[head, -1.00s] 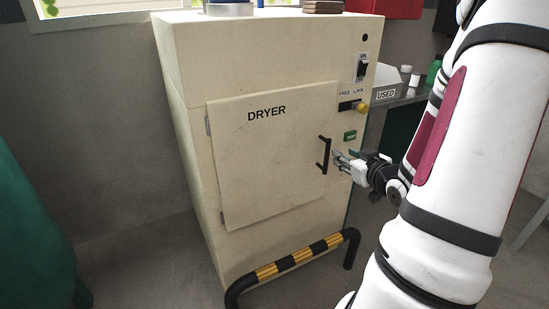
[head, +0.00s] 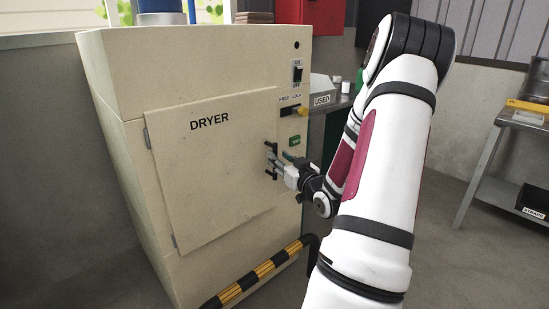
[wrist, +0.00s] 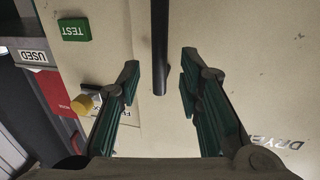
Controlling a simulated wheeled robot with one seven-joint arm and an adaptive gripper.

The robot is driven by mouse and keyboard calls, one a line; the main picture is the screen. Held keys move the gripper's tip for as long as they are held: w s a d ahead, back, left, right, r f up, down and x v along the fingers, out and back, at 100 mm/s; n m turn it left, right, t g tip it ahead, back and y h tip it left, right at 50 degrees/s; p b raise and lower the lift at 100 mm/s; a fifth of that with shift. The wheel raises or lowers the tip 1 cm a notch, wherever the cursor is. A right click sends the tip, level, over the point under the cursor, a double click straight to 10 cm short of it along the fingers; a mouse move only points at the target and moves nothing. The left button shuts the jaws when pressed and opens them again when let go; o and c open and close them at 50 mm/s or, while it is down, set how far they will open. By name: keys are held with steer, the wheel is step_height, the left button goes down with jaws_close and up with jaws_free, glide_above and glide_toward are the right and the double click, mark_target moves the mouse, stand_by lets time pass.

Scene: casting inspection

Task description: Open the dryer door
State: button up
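The cream dryer (head: 110,60) stands on the left in the head view. Its door (head: 205,170), marked DRYER, looks shut, with hinges on its left edge. A black vertical handle (head: 270,175) is near the door's right edge. My gripper (head: 275,160) is at the handle and partly hides it. In the wrist view my gripper (wrist: 160,82) is open, its two green-padded fingers apart on either side of the handle (wrist: 160,45), with gaps on both sides. A yellow knob (head: 303,111) sits at the right of the FREE/LOCK plate; it also shows in the wrist view (wrist: 83,103).
A black-and-yellow guard rail (head: 260,272) runs low in front of the dryer. A bench with a USED box (head: 322,99) stands behind right. A green TEST button (wrist: 74,30) is near the handle. A metal shelf (head: 490,150) stands at far right.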

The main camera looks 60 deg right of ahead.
steer(key=shift+b+x, duration=0.3)
steer(key=shift+x, duration=1.65)
steer(key=shift+c, duration=0.6)
jaws_close()
